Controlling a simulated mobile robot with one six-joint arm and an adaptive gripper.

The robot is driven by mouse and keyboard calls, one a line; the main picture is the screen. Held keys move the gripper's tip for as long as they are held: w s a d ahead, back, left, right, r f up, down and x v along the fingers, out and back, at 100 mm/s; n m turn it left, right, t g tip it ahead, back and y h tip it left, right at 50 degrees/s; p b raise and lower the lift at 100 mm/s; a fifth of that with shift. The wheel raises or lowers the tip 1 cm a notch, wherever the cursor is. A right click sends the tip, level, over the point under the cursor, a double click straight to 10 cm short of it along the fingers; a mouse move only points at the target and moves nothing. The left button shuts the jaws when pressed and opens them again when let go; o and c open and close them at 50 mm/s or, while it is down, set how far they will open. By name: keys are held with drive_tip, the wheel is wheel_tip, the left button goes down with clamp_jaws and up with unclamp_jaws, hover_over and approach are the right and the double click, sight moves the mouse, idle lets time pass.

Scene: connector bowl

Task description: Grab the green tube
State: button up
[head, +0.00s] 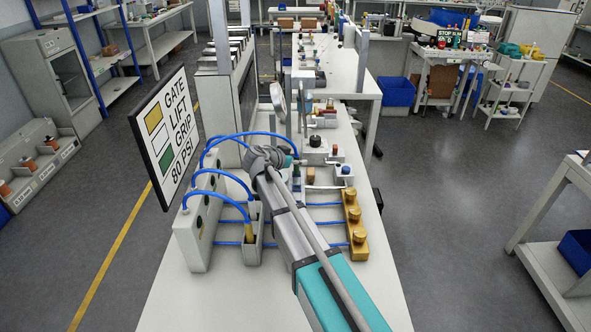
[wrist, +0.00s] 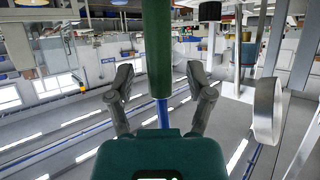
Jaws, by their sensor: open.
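The green tube (wrist: 157,50) is a dark green cylinder in the wrist view, entering from the top edge at the middle. A thin blue piece (wrist: 162,112) continues from its end toward my gripper's teal body. My gripper (wrist: 160,84) is open, with one finger on each side of the tube and a visible gap to both. I cannot tell from this view how deep the tube lies between the fingers. In the head view my arm and wrist cover much of the spot, so the tube cannot be clearly made out there.
A white bench (head: 172,310) runs away from me. Left of my arm stands a grey block (head: 196,232) with blue hoses (head: 238,180) arching from it. A gold fitting block (head: 354,226) stands to the right. A sign board (head: 166,135) rises at the left.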

clamp_jaws()
drive_tip(key=shift+r, duration=0.2)
idle(0.3)
drive_tip(key=shift+r+p, duration=0.7)
drive_tip(key=shift+p, duration=0.25)
drive_tip(key=s+r+p, duration=1.1)
drive_tip(key=s, duration=0.3)
drive_tip(key=shift+r, duration=0.1)
